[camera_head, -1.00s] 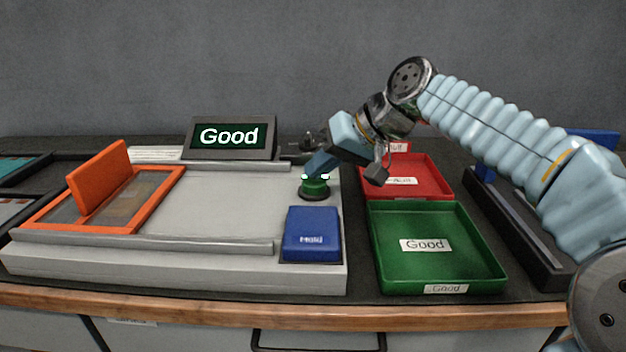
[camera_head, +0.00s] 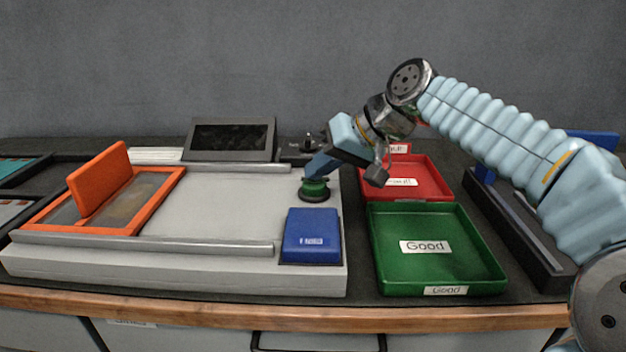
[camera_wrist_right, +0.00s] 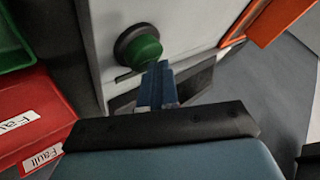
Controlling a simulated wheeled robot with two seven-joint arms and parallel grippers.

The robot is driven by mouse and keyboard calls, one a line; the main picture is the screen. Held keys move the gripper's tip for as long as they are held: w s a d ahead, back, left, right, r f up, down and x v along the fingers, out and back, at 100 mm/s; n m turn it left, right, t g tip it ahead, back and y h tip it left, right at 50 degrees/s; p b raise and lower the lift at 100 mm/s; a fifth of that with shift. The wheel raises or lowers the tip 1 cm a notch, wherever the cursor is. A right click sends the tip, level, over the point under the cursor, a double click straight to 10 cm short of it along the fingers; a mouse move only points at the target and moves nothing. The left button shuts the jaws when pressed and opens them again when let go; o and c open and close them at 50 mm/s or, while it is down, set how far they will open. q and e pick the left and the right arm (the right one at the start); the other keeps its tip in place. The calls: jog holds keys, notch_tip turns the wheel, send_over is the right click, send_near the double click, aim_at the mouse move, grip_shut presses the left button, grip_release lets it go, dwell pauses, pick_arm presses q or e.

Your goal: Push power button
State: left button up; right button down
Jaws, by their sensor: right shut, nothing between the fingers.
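The green round power button (camera_head: 314,189) sits in a dark collar at the right back of the grey test unit (camera_head: 220,205). It also shows in the right wrist view (camera_wrist_right: 143,48). My right gripper (camera_head: 312,174) is shut and empty, its blue fingertips at the top of the button in the head view. In the right wrist view the fingertips (camera_wrist_right: 160,70) lie at the button's edge; I cannot tell whether they touch it. The display (camera_head: 232,138) behind the unit is dark. My left gripper is not in view.
A blue box (camera_head: 311,238) sits in front of the button. A green tray (camera_head: 440,274) and a red tray (camera_head: 432,178) stand to the right. An orange frame (camera_head: 60,226) with a raised orange lid (camera_head: 100,178) is on the left of the unit.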

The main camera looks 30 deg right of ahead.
aim_at(320, 184)
jog(key=shift+r, duration=0.1)
notch_tip(320, 184, up, 6)
jog(key=p, duration=0.4)
dwell(0.5)
